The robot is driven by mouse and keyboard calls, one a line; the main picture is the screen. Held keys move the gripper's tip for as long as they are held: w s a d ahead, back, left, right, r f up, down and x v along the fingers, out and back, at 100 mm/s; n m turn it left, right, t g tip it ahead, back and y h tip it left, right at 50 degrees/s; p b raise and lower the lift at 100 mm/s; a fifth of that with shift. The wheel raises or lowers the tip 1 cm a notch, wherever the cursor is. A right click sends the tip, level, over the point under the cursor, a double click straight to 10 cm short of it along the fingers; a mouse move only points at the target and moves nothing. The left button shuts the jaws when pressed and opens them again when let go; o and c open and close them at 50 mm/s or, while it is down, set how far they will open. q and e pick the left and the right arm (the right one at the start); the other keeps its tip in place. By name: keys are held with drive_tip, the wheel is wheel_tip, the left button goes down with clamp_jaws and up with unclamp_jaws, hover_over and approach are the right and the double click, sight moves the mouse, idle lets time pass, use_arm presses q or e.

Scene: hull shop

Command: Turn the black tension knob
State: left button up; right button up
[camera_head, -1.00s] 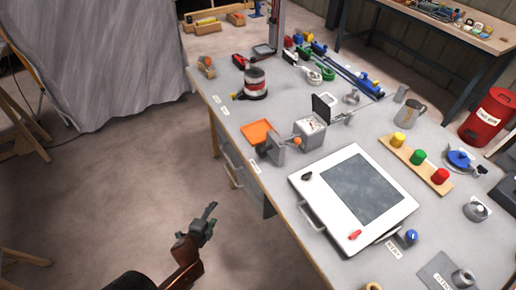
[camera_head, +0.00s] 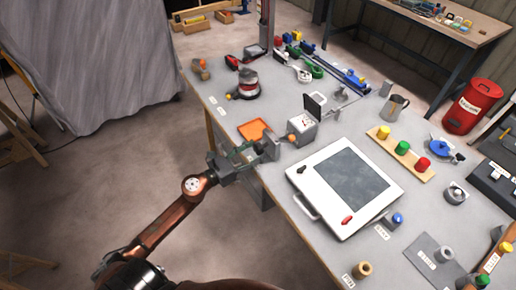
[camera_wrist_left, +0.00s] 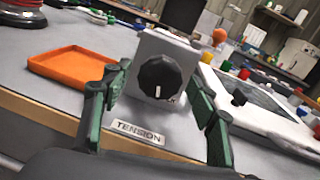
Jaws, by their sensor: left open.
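The black tension knob (camera_wrist_left: 160,78) is round with a white pointer mark, which points down in the left wrist view. It sits on the front of a grey block (camera_wrist_left: 150,46), above a label reading "TENSION" (camera_wrist_left: 139,134) on the table edge. My left gripper (camera_head: 254,150) is at the table's front edge in the head view, in front of this block (camera_head: 270,147), and hides the knob there. In the left wrist view its open green fingers stand on either side of the knob, with visible gaps. My right gripper is not in view.
An orange tray (camera_head: 255,130) lies just left of the block. A gauge box (camera_head: 302,129) with an orange ball stands behind it. A white framed panel (camera_head: 325,210) with a handle lies to the right. The floor in front of the table is clear.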

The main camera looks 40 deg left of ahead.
use_arm(q)
drive_tip(key=shift+x, duration=1)
drive_tip(key=shift+c, duration=0.3)
drive_tip(key=shift+a, duration=0.1)
drive_tip(key=c, duration=1.1)
